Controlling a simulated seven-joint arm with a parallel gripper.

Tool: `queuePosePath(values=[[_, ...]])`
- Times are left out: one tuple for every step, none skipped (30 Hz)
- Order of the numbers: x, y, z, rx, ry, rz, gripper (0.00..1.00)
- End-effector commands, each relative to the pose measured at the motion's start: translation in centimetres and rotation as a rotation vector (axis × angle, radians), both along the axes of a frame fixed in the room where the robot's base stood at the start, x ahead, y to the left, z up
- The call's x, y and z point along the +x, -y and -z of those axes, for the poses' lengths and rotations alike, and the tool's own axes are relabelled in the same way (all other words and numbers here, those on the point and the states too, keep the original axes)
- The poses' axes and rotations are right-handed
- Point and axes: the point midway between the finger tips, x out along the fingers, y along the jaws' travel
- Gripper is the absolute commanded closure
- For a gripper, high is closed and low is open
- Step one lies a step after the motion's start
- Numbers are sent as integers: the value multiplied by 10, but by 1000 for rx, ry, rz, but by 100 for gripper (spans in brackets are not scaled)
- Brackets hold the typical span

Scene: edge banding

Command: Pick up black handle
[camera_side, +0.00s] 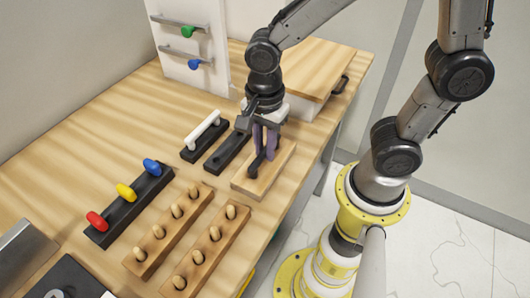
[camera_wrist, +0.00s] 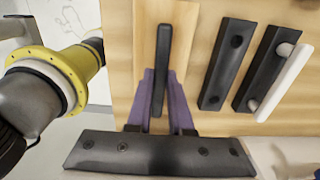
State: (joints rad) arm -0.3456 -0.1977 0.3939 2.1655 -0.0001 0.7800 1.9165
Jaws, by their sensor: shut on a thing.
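The black handle (camera_wrist: 161,68) is a slim dark bar. In the wrist view its lower end lies between the two purple fingers of my gripper (camera_wrist: 160,100), which are shut on it. In the side view the handle (camera_side: 258,162) shows below my gripper (camera_side: 266,150), above or on a light wooden block (camera_side: 252,185). I cannot tell whether the handle still touches the block. The fingers hide part of the handle.
A black base (camera_side: 227,152) without a handle and another with a white handle (camera_side: 203,131) stand beside the block. Wooden racks with pegs (camera_side: 168,230) and a rack with red, yellow and blue knobs (camera_side: 126,192) are nearer.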

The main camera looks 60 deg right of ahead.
Motion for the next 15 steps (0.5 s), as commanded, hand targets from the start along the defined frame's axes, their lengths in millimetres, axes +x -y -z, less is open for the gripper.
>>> queuePosePath(values=[[0,0,0,0,1,0,100],[0,0,0,0,1,0,100],[0,0,0,0,1,0,100],[0,0,0,0,1,0,100],[0,0,0,0,1,0,100],[0,0,0,0,1,0,100],[0,0,-1,0,1,0,100],[0,0,-2,0,1,0,100],[0,0,-3,1,2,0,100],[0,0,-5,1,2,0,100],[0,0,-6,1,2,0,100],[1,0,-10,1,3,0,100],[1,0,-13,1,4,0,100],[1,0,-17,1,4,0,100],[1,0,-23,2,6,0,100]])
